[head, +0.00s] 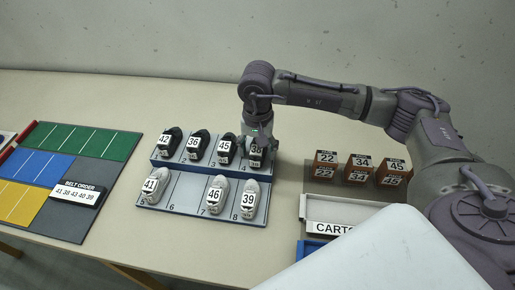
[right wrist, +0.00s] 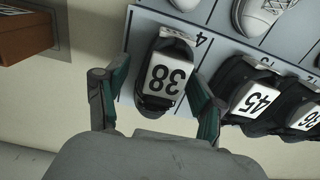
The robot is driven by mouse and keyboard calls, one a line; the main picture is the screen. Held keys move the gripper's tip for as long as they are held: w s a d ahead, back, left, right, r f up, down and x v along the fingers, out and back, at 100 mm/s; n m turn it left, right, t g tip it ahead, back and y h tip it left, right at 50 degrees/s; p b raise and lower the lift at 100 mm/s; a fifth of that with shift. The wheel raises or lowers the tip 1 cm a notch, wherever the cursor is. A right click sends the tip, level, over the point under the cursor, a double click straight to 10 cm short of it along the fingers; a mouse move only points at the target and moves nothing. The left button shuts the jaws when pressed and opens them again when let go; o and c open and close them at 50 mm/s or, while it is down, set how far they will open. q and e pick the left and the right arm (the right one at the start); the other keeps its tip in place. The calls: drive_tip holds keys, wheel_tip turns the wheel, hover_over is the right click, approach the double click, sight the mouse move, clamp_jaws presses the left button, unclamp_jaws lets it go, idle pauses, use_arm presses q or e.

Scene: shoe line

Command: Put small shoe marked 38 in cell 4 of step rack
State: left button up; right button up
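The black small shoe marked 38 (head: 257,155) stands in cell 4, at the right end of the upper row of the step rack (head: 207,169). The same shoe also shows in the right wrist view (right wrist: 166,75), beside the printed number 4. My right gripper (head: 258,136) is over this shoe, pointing down. In the right wrist view its two fingers (right wrist: 158,80) are spread, one on each side of the shoe, with a gap on the left side; contact on the right side is hard to tell. My left gripper is not in view.
Black shoes 42, 36 and 45 (head: 226,149) fill the upper row beside it. White shoes 41, 46 and 39 (head: 249,200) stand in the lower row; cell 6 is empty. Brown boxes (head: 358,168) stand to the right, a coloured board (head: 75,172) to the left.

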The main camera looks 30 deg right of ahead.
drive_tip(key=shift+r, duration=0.1)
drive_tip(key=shift+r, duration=0.2)
wheel_tip(320, 180, up, 10)
drive_tip(key=shift+r+b, duration=0.25)
drive_tip(key=shift+b, duration=0.6)
drive_tip(key=shift+r, duration=0.6)
